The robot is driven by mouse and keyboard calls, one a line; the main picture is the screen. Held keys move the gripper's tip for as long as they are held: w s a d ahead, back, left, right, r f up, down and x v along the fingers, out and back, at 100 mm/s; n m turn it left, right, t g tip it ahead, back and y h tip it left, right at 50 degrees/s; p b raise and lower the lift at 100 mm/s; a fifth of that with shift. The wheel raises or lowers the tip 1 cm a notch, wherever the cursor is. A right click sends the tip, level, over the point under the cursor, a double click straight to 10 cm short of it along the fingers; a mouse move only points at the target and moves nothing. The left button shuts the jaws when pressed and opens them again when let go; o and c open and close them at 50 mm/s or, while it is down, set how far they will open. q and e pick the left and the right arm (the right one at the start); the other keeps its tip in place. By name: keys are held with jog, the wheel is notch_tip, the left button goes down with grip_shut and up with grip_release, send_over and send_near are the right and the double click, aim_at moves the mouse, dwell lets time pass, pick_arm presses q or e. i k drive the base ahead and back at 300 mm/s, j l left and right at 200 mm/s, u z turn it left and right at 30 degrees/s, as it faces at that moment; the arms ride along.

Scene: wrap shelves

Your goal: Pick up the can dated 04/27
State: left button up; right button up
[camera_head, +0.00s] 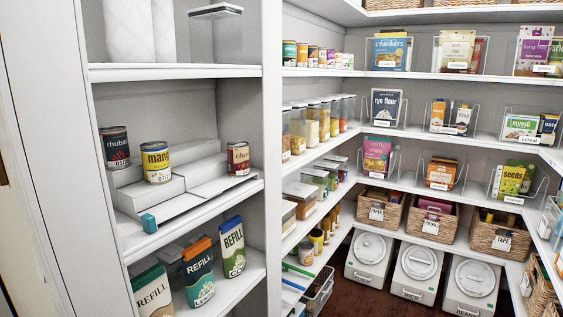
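Three cans stand on a white stepped riser (145,197) on the middle shelf of the left unit. A dark blue and red rhubarb can (115,148) is at the left. A yellow and dark mango can (156,162) stands on a lower step to its right. A dark red can with a label starting "che" (238,158) stands farther right by the side panel. Small date print shows on the cans, but I cannot read it surely; no 04/27 is legible. Neither of my grippers is in view.
A small teal block (149,223) sits at the shelf's front edge. Refill pouches (198,272) stand on the shelf below. A tall side panel (272,130) separates this unit from corner shelves with jars, boxes, baskets (379,214) and white bins (417,270).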

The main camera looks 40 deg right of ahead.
aim_at(238, 151)
jog(key=l+z, duration=0.1)
jog(key=z, duration=0.35)
jog(key=k+l+z, duration=0.1)
jog(key=z, duration=0.3)
jog(key=i+l, duration=0.1)
